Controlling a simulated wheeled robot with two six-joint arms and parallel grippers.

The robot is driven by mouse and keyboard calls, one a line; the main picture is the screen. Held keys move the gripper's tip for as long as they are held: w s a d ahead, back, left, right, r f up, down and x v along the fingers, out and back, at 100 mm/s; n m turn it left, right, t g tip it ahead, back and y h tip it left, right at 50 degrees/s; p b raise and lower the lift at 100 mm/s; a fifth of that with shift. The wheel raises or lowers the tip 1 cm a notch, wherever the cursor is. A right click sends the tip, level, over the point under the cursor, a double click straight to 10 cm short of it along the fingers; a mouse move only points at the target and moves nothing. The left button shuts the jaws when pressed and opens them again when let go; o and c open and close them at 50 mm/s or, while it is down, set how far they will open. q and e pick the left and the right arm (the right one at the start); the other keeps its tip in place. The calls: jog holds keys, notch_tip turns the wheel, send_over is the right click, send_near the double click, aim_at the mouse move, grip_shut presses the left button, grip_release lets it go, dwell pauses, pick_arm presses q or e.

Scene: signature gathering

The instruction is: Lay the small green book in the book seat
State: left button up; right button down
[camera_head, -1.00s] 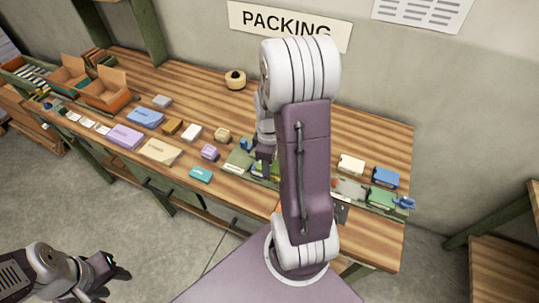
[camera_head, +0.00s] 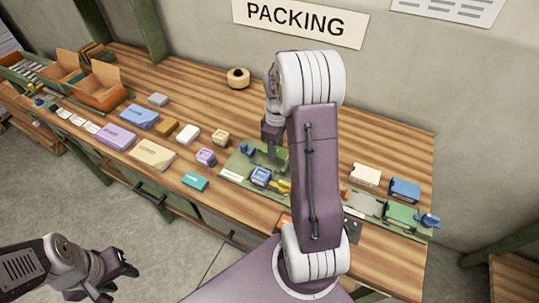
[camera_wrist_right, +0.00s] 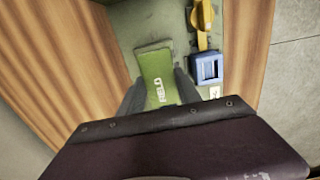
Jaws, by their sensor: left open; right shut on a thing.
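A small green book (camera_wrist_right: 157,75) with pale lettering is between the dark fingers of my right gripper (camera_wrist_right: 160,97) in the right wrist view. In the head view my right gripper (camera_head: 272,150) is over the green board (camera_head: 236,163), with a bit of the green book (camera_head: 283,156) showing beside my arm. The book is over or on this board; I cannot tell whether it touches it. No book seat can be clearly made out; my arm hides part of the board. My left gripper (camera_head: 125,272) is open and empty, away from the table at lower left.
On the board are a blue holder (camera_head: 261,177), also in the wrist view (camera_wrist_right: 207,68), and a yellow piece (camera_head: 282,187). Another green block (camera_head: 402,213) and blue block (camera_head: 404,189) are at right.

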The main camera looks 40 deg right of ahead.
aim_at(269, 162)
jog(key=shift+w+a+f, duration=0.3)
jog(key=shift+w+f, duration=0.05)
jog(key=shift+w, duration=0.25)
jog(key=shift+w+a+f, duration=0.3)
jog(key=shift+w+f, duration=0.05)
jog(key=shift+w, duration=0.25)
notch_tip(269, 162, down, 3)
jog(key=shift+s+d+f, duration=0.1)
jog(key=shift+f, duration=0.5)
jog(key=shift+f, duration=0.1)
jog(key=c, duration=0.8)
grip_release()
jog(key=shift+c, duration=0.2)
